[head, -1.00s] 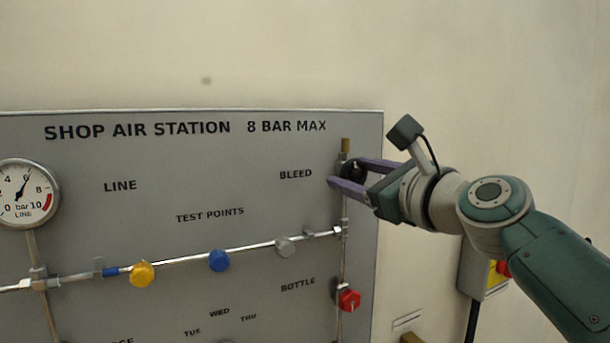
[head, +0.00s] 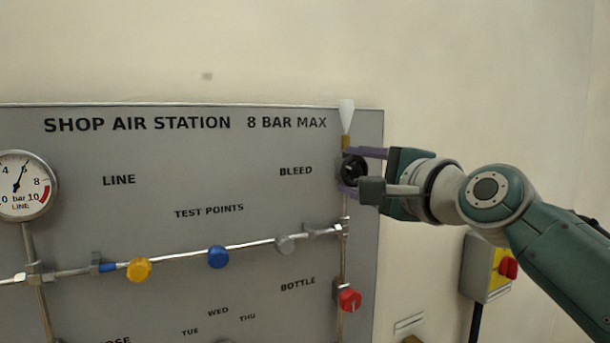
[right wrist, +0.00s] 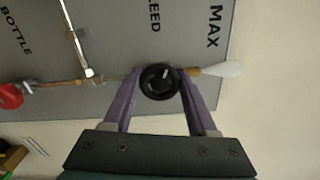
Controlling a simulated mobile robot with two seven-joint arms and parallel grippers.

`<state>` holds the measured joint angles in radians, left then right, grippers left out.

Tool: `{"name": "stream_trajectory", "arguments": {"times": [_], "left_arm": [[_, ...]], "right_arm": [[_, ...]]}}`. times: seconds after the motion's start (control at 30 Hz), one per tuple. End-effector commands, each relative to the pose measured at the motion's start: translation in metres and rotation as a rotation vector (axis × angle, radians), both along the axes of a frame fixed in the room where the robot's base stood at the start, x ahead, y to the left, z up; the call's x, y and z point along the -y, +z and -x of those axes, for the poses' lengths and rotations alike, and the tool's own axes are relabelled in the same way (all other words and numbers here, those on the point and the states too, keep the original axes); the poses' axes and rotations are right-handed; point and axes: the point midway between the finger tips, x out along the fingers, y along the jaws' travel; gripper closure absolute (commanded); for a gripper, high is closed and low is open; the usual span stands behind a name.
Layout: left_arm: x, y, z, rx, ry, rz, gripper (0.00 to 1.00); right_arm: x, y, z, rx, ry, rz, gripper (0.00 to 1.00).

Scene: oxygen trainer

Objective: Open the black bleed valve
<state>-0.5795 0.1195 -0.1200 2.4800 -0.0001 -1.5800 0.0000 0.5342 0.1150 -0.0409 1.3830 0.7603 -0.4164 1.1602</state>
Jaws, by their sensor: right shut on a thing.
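The black bleed valve knob (head: 354,170) is at the upper right of the grey panel, beside the word BLEED. My right gripper (head: 349,171) is shut on it, one purple finger above and one below. In the right wrist view the round knob (right wrist: 160,82) sits between the two fingers (right wrist: 160,76), a pale mark on its face. A white plume (head: 346,115) rises from the brass outlet (head: 345,142) above the valve; it also shows in the right wrist view (right wrist: 222,69). My left gripper is not in view.
The line gauge (head: 22,185) is at the left. Yellow (head: 139,269), blue (head: 218,257) and grey (head: 285,244) knobs sit on the crossing pipe. A red bottle knob (head: 349,299) is below the bleed valve. A switch box (head: 488,267) hangs on the wall at right.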

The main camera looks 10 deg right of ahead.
Motion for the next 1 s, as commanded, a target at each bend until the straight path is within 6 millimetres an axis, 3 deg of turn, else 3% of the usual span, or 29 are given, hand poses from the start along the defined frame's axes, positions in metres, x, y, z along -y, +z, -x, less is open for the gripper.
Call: {"name": "stream_trajectory", "arguments": {"times": [1.0], "left_arm": [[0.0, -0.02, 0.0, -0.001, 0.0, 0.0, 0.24]], "right_arm": [[0.001, -0.001, 0.0, 0.249, -0.001, 0.936, 0.98]]}}
